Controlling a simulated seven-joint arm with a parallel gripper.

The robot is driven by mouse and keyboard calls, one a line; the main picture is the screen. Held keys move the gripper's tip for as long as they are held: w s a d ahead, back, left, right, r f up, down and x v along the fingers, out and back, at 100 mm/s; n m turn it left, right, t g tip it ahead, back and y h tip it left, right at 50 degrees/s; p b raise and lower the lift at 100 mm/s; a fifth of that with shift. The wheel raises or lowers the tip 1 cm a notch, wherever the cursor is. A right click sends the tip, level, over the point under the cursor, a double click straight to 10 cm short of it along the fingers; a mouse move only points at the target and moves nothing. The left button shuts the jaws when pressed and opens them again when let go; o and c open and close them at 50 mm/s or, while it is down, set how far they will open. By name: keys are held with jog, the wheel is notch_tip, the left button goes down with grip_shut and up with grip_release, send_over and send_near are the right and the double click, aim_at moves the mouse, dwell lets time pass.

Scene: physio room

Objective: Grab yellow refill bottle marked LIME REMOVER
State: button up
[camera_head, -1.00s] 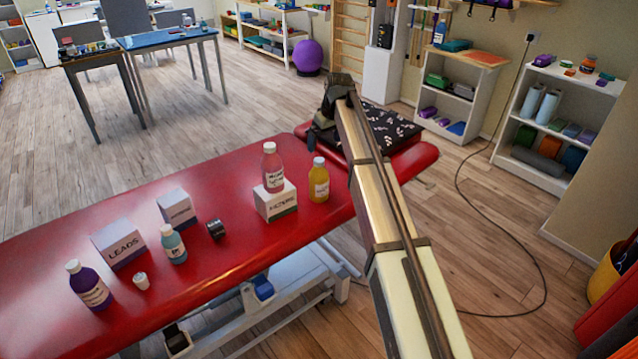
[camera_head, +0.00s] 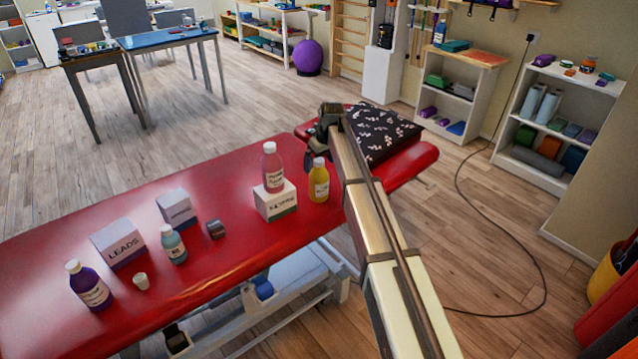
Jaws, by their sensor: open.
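The yellow bottle (camera_head: 319,184) with a pale grey cap stands upright on the red treatment table, right of a white box; its label is too small to read. My gripper (camera_head: 312,155) is above and just behind the bottle's cap, at the end of my arm coming from the lower right. It is open; its fingers are small and dark, and I cannot tell whether they touch the cap. A pink bottle (camera_head: 272,167) stands on the white box (camera_head: 275,201), close left of the yellow one.
The red table (camera_head: 240,262) also holds a purple bottle (camera_head: 90,286), a teal bottle (camera_head: 173,244), a LEADS box (camera_head: 118,244), another box (camera_head: 177,208), a dark roll (camera_head: 216,229) and a small white cup (camera_head: 141,281). A patterned black cushion (camera_head: 380,136) lies behind my gripper.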

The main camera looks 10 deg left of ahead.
aim_at(318, 168)
jog(key=shift+x, duration=1.95)
jog(key=shift+c, duration=0.5)
grip_shut()
